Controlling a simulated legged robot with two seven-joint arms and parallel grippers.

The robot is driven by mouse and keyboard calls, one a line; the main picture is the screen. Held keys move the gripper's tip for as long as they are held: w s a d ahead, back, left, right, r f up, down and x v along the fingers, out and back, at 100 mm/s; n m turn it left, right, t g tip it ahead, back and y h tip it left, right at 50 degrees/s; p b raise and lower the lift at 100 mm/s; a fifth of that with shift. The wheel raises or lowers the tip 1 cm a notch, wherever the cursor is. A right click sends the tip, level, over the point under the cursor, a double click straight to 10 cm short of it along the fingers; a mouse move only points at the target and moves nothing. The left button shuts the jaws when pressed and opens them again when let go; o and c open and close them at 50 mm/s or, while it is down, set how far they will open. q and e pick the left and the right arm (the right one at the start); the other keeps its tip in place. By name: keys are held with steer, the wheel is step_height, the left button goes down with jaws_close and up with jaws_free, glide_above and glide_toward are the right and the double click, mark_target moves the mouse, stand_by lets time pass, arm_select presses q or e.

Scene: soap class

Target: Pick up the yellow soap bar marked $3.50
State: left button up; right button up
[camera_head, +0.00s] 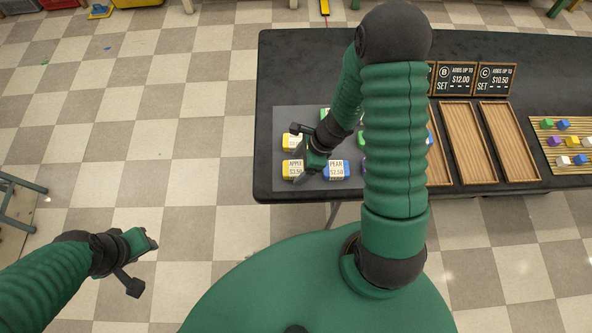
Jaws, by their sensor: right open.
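The yellow soap bar (287,167), with a white label reading APPLE $3.50, lies on a grey mat (282,117) at the left end of the black table. My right gripper (297,154) is open just above it. One finger overlaps the bar's right part and the other is farther back, near a second yellow bar (288,141). I cannot tell whether the gripper touches either bar. My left gripper (144,265) is over the floor at the lower left, fingers apart and empty.
A blue bar (337,171) marked PEAR $2.50 lies right beside the apple bar. My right arm hides other bars. Wooden trays (468,143) with black price signs (496,78) stand to the right, then a slatted rack (549,134) of small colored soaps.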

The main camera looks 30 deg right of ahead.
steer(key=shift+w+a+f, duration=0.2)
steer(key=shift+f, duration=0.25)
steer(key=c, duration=1.5)
steer(key=shift+r, duration=0.15)
